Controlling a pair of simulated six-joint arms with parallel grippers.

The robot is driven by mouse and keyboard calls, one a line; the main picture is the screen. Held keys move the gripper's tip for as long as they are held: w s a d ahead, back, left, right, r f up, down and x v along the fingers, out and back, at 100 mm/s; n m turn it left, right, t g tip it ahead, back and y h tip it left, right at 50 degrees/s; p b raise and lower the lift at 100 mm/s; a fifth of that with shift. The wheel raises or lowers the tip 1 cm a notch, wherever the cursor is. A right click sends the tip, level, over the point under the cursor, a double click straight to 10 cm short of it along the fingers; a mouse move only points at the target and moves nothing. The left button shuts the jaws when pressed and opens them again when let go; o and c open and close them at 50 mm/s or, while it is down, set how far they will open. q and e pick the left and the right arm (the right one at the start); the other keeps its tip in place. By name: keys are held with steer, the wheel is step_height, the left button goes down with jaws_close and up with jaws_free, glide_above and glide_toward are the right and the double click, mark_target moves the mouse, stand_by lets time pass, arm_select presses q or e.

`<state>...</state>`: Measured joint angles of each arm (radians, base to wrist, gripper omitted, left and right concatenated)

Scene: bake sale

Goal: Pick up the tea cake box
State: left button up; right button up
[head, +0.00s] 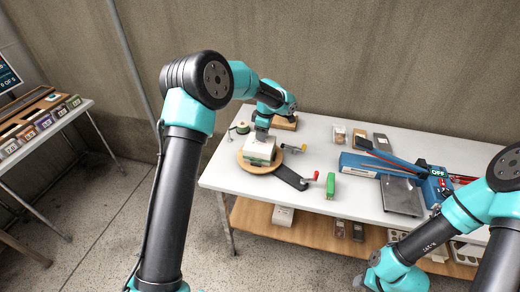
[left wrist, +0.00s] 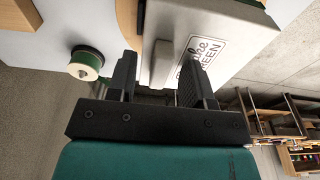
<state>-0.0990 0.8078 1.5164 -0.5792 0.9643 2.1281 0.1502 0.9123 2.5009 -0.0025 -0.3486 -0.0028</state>
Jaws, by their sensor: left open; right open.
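A pale box with a green band (head: 260,154) sits on a round wooden board (head: 247,165) at the left of the white table. I take it for the tea cake box. My left gripper (head: 262,133) is right above it, pointing down. In the left wrist view the box's pale face (left wrist: 235,40) carries lettering that ends in "GREEN". There my left gripper (left wrist: 160,72) is open, with a pale raised part of the box between its fingers. I cannot tell whether the fingers touch it.
A green spool (left wrist: 86,63) stands beside the board. A dark flat tool (head: 290,178) and a green block (head: 331,186) lie to the right. A blue device (head: 362,166) and a grey plate (head: 402,196) stand further right. The front middle of the table is clear.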

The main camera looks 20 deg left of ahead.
arm_select(q)
steer(key=shift+c, duration=0.4)
jaws_close()
steer(key=shift+r, duration=0.15)
steer(key=shift+r, duration=1.45)
steer(key=shift+s+d+r, duration=0.1)
steer(key=shift+s+r, duration=0.15)
steer(key=s+d, duration=0.2)
steer(key=s, duration=0.5)
steer(key=s+d+r, duration=0.1)
steer(key=s+d, duration=0.2)
steer(key=s, duration=0.4)
steer(key=shift+s+d+r, duration=0.15)
steer(key=shift+s, duration=0.15)
